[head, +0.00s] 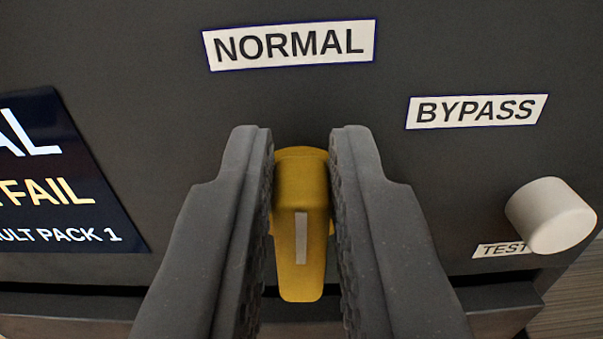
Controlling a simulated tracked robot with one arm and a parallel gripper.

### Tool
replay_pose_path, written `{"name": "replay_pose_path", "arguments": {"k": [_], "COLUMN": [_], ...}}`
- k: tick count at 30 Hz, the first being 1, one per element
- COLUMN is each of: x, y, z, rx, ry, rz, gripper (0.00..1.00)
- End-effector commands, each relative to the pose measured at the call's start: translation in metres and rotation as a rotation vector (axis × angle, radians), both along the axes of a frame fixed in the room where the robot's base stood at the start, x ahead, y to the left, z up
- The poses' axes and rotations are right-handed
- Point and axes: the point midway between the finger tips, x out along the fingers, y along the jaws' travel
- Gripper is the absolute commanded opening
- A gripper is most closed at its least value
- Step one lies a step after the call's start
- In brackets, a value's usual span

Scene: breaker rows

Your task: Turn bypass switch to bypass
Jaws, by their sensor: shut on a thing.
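The bypass switch (301,200) is a yellow knob with a pale stripe on its front, in the middle of the head view. The stripe looks close to upright in the picture. My gripper (301,190) is shut on the knob, with one dark finger on its left and one on its right. The NORMAL label (290,44) is above the knob. The BYPASS label (476,111) is up and to the right of it. The fingers hide the knob's sides and part of the panel around it.
A pale round button (551,215) stands out at the right and partly covers a TEST label (497,250). A dark blue sign (62,175) with white and yellow letters is at the left. The dark panel (150,90) ends at a lower edge; floor shows at the bottom right.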

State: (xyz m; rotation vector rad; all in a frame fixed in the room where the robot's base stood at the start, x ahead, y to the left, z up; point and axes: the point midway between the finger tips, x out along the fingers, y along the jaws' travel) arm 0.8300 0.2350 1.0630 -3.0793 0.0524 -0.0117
Motion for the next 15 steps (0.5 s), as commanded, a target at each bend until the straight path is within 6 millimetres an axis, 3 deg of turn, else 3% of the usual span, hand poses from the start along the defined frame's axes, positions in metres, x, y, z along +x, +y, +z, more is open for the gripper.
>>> {"name": "replay_pose_path", "arguments": {"k": [1,15], "x": [-0.0002,-0.0008], "y": [0.0001,-0.008], "z": [-0.011,-0.019], "rx": [0.021,0.418], "ry": [0.017,0.011], "rz": [0.002,0.002], "gripper": [0.0,0.0]}}
